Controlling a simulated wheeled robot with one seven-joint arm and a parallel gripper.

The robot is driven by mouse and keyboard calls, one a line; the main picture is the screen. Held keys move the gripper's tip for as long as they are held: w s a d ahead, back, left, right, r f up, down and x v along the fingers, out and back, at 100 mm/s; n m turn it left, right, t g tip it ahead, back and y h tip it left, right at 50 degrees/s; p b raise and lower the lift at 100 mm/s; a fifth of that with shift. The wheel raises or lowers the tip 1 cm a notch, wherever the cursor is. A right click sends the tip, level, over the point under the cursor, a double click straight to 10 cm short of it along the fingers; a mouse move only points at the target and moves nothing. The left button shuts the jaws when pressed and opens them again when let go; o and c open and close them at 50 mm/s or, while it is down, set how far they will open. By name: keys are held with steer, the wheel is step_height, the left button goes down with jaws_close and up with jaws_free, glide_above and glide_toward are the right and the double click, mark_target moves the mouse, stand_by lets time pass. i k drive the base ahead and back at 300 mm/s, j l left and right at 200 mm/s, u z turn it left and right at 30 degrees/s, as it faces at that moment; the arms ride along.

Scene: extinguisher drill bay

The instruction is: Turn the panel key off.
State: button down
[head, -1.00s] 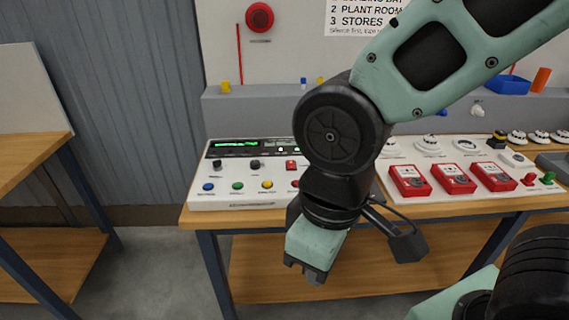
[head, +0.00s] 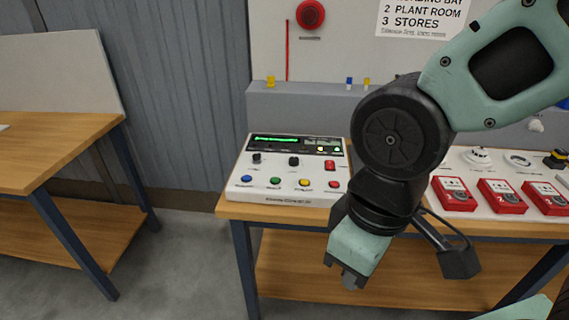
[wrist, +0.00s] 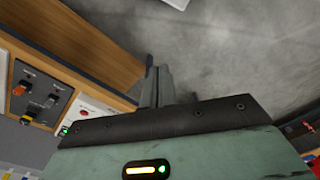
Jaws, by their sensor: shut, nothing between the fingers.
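The white control panel (head: 228,190) sits on the left end of the wooden bench in the head view. It has a lit green display and a row of coloured buttons. Two small dark knobs, a left one (head: 257,158) and a middle one (head: 294,161), stand on its upper face beside a red switch (head: 330,165). Their labels are too small to read, so I cannot tell which is the key or how it is turned. My gripper (head: 351,280) points down in front of the bench edge, below and right of the panel, touching nothing. Its fingers (wrist: 157,88) are shut and empty.
Red call-point boxes (head: 502,196) and white detectors (head: 480,155) stand on the bench to the right. Another wooden table (head: 60,142) is at left, with floor between. The wrist view shows a dark plate (wrist: 38,97) with coloured switches at left.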

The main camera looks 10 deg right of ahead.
mark_target(257, 158)
steer(key=i+j+u, duration=0.25)
steer(key=i, duration=0.25)
steer(key=i+j+u, duration=0.15)
steer(key=i+u, duration=0.15)
steer(key=i, duration=0.25)
